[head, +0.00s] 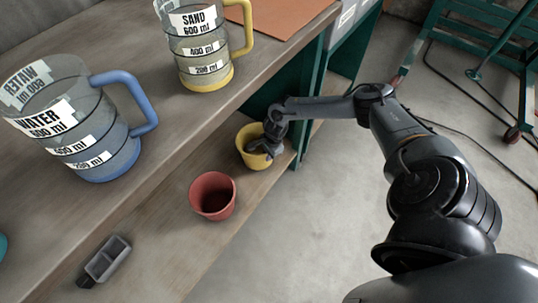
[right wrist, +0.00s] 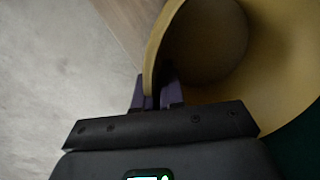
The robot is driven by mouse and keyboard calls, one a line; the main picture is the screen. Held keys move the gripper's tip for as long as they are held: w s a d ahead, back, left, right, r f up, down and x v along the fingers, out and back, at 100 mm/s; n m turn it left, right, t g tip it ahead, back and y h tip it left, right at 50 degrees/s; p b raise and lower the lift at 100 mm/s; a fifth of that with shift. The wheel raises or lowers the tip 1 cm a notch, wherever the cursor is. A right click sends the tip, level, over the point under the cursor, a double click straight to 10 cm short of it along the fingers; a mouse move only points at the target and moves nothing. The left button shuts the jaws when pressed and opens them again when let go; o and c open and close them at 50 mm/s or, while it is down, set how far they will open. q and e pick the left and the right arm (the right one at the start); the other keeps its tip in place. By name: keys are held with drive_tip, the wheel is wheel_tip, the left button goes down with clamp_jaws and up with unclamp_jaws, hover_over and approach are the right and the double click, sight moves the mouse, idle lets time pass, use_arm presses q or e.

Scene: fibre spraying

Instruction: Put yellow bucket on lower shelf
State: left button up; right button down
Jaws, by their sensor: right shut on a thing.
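The yellow bucket (head: 247,152) is over the lower shelf (head: 168,240), beside the green post of the bench. I cannot tell whether its base touches the shelf. My right gripper (head: 262,146) is shut on the bucket's rim and covers part of its opening. In the right wrist view the fingers (right wrist: 156,95) pinch the wall of the yellow bucket (right wrist: 290,60), whose inside looks empty. My left gripper is not in view.
A red bucket (head: 213,196) stands on the lower shelf close to the yellow one. A grey tray-like item (head: 108,260) lies farther left. On the upper bench are a water jug (head: 80,130) and a sand jug (head: 205,50).

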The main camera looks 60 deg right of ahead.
drive_tip(key=shift+f+b, duration=0.45)
drive_tip(key=shift+f, duration=0.5)
drive_tip(key=shift+w, duration=0.1)
drive_tip(key=c, duration=1.7)
unclamp_jaws()
drive_tip(key=shift+f, duration=0.1)
drive_tip(key=o, duration=0.5)
drive_tip(key=shift+c, duration=0.2)
